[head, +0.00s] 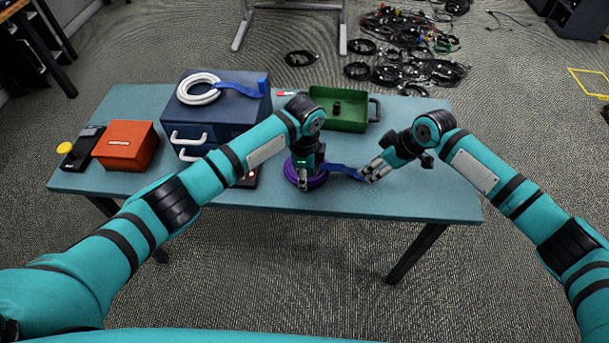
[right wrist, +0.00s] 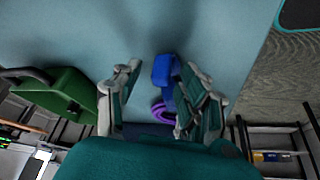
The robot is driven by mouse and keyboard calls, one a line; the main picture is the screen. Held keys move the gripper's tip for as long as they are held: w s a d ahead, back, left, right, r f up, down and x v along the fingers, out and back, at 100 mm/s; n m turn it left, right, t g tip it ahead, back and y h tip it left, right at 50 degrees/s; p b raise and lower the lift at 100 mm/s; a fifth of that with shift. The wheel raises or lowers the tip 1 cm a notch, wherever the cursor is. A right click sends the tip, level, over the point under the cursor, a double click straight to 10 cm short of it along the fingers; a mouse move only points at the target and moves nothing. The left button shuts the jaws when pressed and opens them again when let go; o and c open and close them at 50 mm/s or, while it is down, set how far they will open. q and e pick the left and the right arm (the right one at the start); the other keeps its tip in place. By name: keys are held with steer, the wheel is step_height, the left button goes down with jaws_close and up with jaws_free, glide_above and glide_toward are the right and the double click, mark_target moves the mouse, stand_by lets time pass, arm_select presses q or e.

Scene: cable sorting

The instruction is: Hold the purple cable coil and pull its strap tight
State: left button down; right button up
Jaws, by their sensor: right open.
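The purple cable coil (head: 319,180) lies on the table, partly hidden by my left gripper (head: 303,186). That gripper points down at the coil; whether its fingers are closed on it is hard to see. A blue strap (head: 342,170) runs right from the coil. My right gripper (head: 372,172) is open at the strap's free end. In the right wrist view, the strap end (right wrist: 163,72) shows between the fingers (right wrist: 168,90), nearer the right-hand finger, with part of the purple coil (right wrist: 160,111) behind it. I cannot tell whether a finger touches the strap.
A blue drawer box (head: 228,113) carries a white coil (head: 198,89) with its own blue strap. An orange box (head: 126,146) stands left. A green tray (head: 338,112) is behind the arms. The table's front right (head: 420,203) is clear. Tangled cables lie on the floor beyond.

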steer(key=shift+r, duration=0.1)
stand_by(0.3)
steer(key=shift+r, duration=3.95)
arm_select(q)
steer(key=c, duration=0.9)
jaws_free()
step_height(320, 180, up, 12)
